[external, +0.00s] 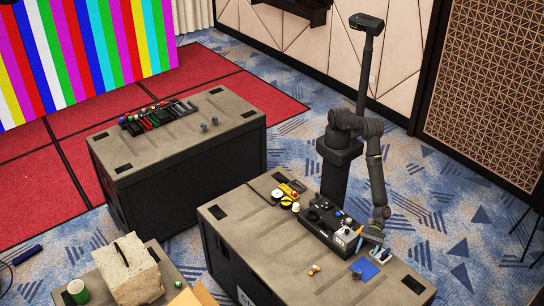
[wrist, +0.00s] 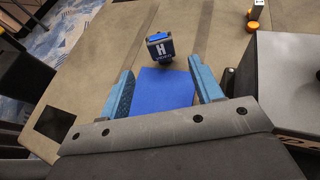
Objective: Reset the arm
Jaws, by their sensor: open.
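My arm stands on a dark column beside the nearer case, and its end reaches down over that case. My gripper (external: 369,248) is low over the case top near a blue square (external: 365,268). In the wrist view my gripper (wrist: 160,66) is open, its two blue fingers wide apart. The blue square (wrist: 165,88) shows between the fingers. A small dark blue block with a white letter H (wrist: 160,48) sits just beyond the fingertips, at the far edge of the square. Nothing is held between the fingers.
A black console (external: 335,222) lies on the nearer case (external: 265,245), beside my gripper. A grey box (wrist: 288,85) stands close right of the fingers. Another case (external: 180,150) holds a rack of coloured items.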

